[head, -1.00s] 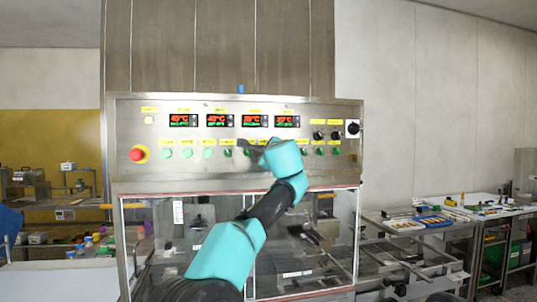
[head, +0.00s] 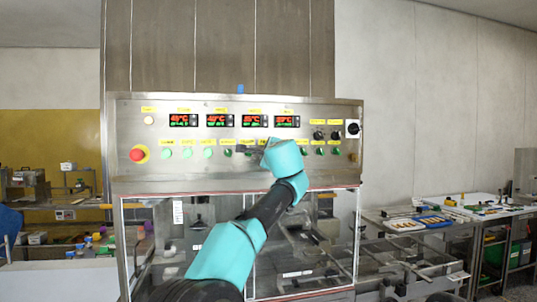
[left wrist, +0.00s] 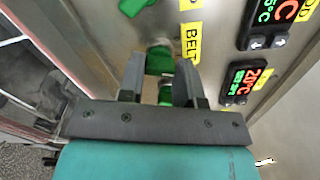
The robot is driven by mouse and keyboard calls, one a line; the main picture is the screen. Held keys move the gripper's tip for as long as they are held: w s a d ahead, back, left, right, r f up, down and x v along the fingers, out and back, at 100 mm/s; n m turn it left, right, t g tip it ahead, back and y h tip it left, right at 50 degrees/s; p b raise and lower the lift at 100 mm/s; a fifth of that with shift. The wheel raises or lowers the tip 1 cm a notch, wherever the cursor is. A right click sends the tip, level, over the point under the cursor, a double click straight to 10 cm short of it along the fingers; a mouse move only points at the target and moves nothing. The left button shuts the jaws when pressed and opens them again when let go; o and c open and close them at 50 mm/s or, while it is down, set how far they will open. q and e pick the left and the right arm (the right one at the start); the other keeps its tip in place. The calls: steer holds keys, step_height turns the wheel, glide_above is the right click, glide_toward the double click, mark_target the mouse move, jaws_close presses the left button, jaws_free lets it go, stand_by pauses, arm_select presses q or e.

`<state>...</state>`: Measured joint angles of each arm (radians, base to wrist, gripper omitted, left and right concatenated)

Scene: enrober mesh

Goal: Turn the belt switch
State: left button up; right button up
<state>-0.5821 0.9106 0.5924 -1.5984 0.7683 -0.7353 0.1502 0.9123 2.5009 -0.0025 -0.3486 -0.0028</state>
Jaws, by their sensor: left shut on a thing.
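The belt switch (left wrist: 160,60) is a green knob beside a yellow label reading BELT (left wrist: 191,44) in the left wrist view. My left gripper (left wrist: 159,80) has one dark finger on each side of the knob and is shut on it. In the head view my left gripper (head: 249,148) is at the lower row of the steel control panel (head: 125,115), and its fingers and wrist hide part of that row. The exact angle of the knob is hard to tell. My right gripper is not in view.
Other green switches (head: 320,151) sit close along the same row. A red stop button (head: 137,154) is at the left end, and black knobs (head: 318,135) are at upper right. Digital displays (head: 183,121) run above. A clear-windowed housing (head: 320,265) is below.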

arm_select(q)
steer(key=n, duration=1)
stand_by(0.5)
steer(key=o, duration=0.9)
steer(key=shift+s, duration=0.2)
steer(key=s+d, duration=0.1)
steer(key=s, duration=0.4)
steer(key=s+d, duration=0.1)
steer(key=s, duration=0.5)
steer(key=s+d, duration=0.1)
steer(key=s, duration=0.4)
steer(key=shift+s+d, duration=0.25)
steer(key=shift+s, duration=0.05)
